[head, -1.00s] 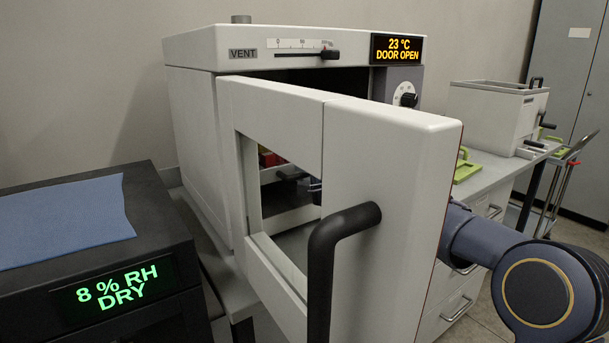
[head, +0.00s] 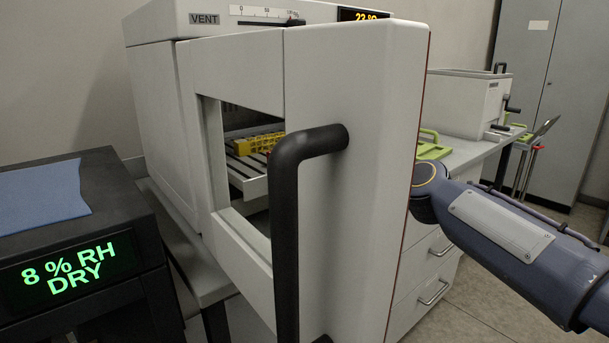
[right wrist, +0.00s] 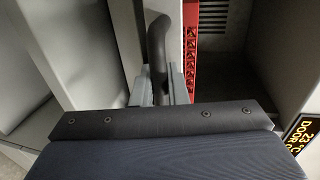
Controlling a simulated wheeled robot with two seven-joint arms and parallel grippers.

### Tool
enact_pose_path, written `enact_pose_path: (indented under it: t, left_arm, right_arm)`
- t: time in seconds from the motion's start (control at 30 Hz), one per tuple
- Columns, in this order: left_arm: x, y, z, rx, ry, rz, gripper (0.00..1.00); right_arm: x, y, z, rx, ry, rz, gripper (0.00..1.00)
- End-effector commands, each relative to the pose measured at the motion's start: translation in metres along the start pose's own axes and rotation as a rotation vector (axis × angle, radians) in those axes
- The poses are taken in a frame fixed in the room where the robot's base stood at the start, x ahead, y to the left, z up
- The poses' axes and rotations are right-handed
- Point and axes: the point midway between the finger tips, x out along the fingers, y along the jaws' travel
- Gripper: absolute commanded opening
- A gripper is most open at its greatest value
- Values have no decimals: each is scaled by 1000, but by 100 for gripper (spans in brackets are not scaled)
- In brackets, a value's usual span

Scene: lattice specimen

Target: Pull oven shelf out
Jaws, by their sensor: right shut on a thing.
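The oven (head: 155,130) stands with its white door (head: 352,150) open towards me. Through the door window, the slatted shelf (head: 248,180) shows with a yellow rack (head: 258,142) on it. In the right wrist view, my right gripper (right wrist: 160,88) is shut on a dark curved handle (right wrist: 160,40) at the shelf's front. A red rack (right wrist: 190,50) lies just behind the handle, with the dark oven chamber (right wrist: 265,45) beyond. In the head view, my right arm reaches behind the door, which hides the gripper. My left gripper is not in view.
The door's large black handle (head: 285,210) juts towards me. A black dry cabinet (head: 130,230) with a blue mat (head: 45,190) stands at left. A bench with a green tray (head: 432,148) and a white bath (head: 468,103) is at right.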

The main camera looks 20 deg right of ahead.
Motion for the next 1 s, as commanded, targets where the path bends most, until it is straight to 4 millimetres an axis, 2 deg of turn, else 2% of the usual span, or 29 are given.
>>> enact_pose_path:
  t: [0.1,0.3,0.77,0.8,0.93,1.0]
  left_arm:
    - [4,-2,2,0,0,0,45]
    - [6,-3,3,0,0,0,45]
    - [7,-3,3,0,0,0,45]
    - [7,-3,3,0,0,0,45]
    - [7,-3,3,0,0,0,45]
    - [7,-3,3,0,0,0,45]
  right_arm:
    - [-19,6,0,0,0,1,0]
    - [-36,9,0,0,-1,2,0]
    - [-40,10,0,0,-2,4,0]
    - [-40,10,0,0,-2,4,16]
    - [-40,9,0,0,-2,3,33]
    - [-40,9,0,0,-1,2,33]
